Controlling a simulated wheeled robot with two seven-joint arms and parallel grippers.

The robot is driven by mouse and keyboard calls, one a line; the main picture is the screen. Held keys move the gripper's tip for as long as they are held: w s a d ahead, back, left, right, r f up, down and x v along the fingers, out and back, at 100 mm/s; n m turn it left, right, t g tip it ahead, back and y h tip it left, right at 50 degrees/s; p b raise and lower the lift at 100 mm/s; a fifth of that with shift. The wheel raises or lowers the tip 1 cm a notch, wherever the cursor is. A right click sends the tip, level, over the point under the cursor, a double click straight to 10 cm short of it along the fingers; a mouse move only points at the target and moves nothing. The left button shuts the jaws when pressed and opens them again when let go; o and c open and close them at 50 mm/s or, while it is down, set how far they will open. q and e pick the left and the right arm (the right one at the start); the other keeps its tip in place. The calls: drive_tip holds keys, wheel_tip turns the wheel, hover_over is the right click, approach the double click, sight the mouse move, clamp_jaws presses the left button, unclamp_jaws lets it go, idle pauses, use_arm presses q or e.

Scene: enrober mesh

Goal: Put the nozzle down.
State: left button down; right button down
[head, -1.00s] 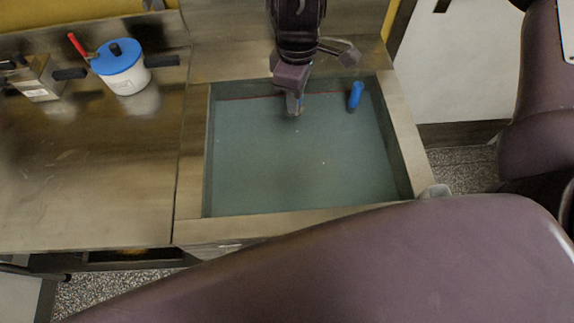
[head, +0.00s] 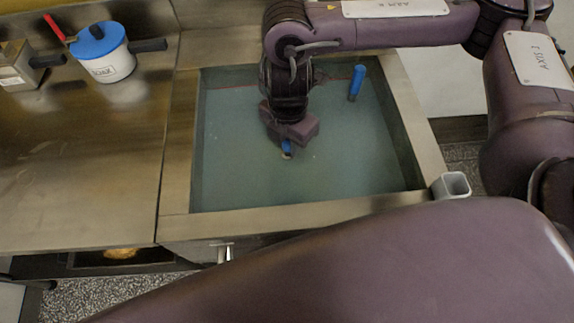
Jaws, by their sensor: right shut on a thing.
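My right gripper (head: 287,143) reaches down over the recessed mesh bed (head: 240,160), a little above its middle. It is shut on the nozzle (head: 287,147), a small blue piece with a pale end; the fingers and wrist hide most of it. I cannot tell whether its tip touches the mesh. A blue upright cylinder (head: 356,83) stands at the back right of the bed, apart from the gripper. My left gripper is not in view.
A metal frame (head: 300,213) rims the bed. A grey square open holder (head: 452,186) sits at its front right corner. On the left worktop (head: 75,165) are a white pot with a blue lid (head: 108,60) and a metal box (head: 25,68). The worktop's front is clear.

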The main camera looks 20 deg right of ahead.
wheel_tip(320, 180, down, 6)
drive_tip(key=shift+f+b, duration=0.1)
drive_tip(key=shift+b, duration=0.55)
drive_tip(key=shift+f+b, duration=0.65)
drive_tip(key=shift+f, duration=1.3)
drive_tip(key=shift+f, duration=0.2)
drive_tip(key=c, duration=1.2)
unclamp_jaws()
drive_tip(key=shift+r, duration=0.1)
wheel_tip(320, 180, up, 12)
drive_tip(key=p, duration=0.3)
drive_tip(key=shift+r, duration=0.15)
